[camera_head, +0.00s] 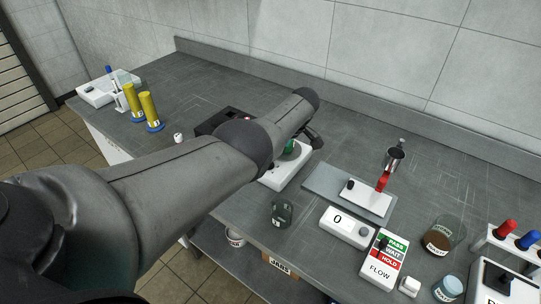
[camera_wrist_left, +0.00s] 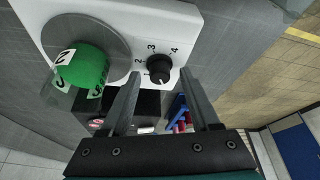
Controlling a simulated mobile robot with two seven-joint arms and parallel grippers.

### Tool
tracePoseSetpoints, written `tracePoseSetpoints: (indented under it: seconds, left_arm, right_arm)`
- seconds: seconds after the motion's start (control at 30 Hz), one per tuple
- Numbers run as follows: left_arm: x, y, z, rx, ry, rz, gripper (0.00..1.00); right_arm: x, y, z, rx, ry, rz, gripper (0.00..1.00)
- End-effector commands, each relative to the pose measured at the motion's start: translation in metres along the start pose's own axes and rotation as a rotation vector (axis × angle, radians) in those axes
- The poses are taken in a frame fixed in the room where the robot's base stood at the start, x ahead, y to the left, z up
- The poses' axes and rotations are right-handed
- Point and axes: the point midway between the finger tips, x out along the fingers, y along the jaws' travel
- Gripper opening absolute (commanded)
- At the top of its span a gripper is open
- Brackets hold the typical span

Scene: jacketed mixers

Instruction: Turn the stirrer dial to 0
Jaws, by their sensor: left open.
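The stirrer (camera_head: 279,181) is a white unit on the bench, partly hidden behind my left arm in the head view. In the left wrist view its white body (camera_wrist_left: 190,22) carries a round grey plate with a green-labelled vessel (camera_wrist_left: 82,68) on it. Its black dial (camera_wrist_left: 159,69) has the numbers 1, 2, 3 and 4 visible around it. I cannot tell clearly which number the dial points to. My left gripper (camera_wrist_left: 160,76) is open, with one fingertip on each side of the dial; contact is not clear. It is small and dark in the head view (camera_head: 313,139). My right gripper is not in view.
A black box (camera_head: 212,124) sits close by the stirrer, left of it. To the right are a grey plate with a white unit (camera_head: 365,198), a box reading 0 (camera_head: 345,226) and a PASS/WAIT/HOLD flow panel (camera_head: 384,262). A dark container (camera_head: 282,212) stands near the front edge.

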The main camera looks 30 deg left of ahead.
Motion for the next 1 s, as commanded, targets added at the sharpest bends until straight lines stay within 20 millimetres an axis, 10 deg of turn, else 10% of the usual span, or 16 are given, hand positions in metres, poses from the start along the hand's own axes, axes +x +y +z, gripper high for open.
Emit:
tracePoseSetpoints:
  seconds: [1.0]
  left_arm:
    - [-0.151,0.0,0.0,0.0,0.0,0.001,0.62]
  right_arm:
    - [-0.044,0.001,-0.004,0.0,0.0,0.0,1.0]
